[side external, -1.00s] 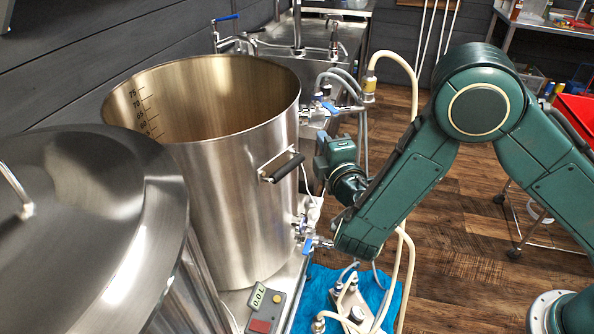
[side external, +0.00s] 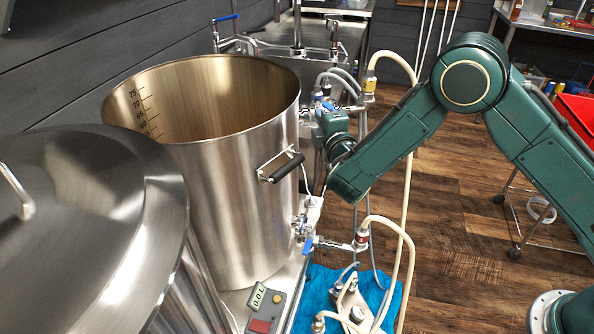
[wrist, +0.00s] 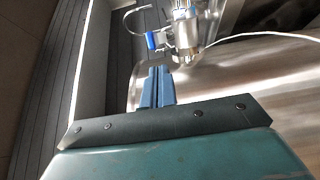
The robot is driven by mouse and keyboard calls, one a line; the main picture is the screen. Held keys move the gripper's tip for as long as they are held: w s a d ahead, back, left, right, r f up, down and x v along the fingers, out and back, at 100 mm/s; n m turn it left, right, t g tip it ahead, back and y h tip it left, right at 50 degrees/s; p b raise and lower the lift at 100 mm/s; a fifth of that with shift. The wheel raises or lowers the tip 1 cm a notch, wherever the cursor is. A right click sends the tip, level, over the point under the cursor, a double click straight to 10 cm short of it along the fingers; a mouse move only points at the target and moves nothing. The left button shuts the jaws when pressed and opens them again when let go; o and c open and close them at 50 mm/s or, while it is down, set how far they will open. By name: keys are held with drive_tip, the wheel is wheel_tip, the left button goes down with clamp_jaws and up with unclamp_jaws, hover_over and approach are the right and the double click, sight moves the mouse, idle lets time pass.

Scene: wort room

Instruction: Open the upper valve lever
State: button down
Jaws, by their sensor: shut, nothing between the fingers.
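The upper valve is on the right side of the steel kettle (side external: 225,180), high near the rim. In the side view its blue lever (side external: 327,106) shows just above my green wrist, which hides much of the valve. In the wrist view the steel valve body (wrist: 185,34) is at the top, with a blue lever end (wrist: 152,42) to its left. My gripper (wrist: 158,72) is shut and empty, its blue-grey fingers pointing toward the lever with a small gap in the picture. Contact cannot be told. The side view hides my fingertips.
A cream hose (side external: 408,200) hangs close to my forearm. A pump stands on a blue towel (side external: 320,285).

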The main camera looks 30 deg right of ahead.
drive_tip(key=shift+d, duration=0.7)
drive_tip(key=shift+s+d, duration=0.15)
drive_tip(key=shift+d, duration=0.35)
drive_tip(key=w+d, duration=0.2)
drive_tip(key=d, duration=0.6)
drive_tip(key=shift+w+d, duration=0.15)
drive_tip(key=shift+d, duration=0.2)
idle(0.3)
drive_tip(key=shift+w+d, duration=0.2)
drive_tip(key=shift+w+d+n+y, duration=0.2)
drive_tip(key=shift+n+y, duration=0.1)
drive_tip(key=shift+y, duration=0.2)
drive_tip(key=shift+w+d+n+t+y, duration=0.3)
drive_tip(key=shift+n+y, duration=0.2)
drive_tip(key=shift+y, duration=0.3)
drive_tip(key=shift+w+d+r, duration=0.1)
drive_tip(key=shift+w+d, duration=0.1)
drive_tip(key=shift+w, duration=0.05)
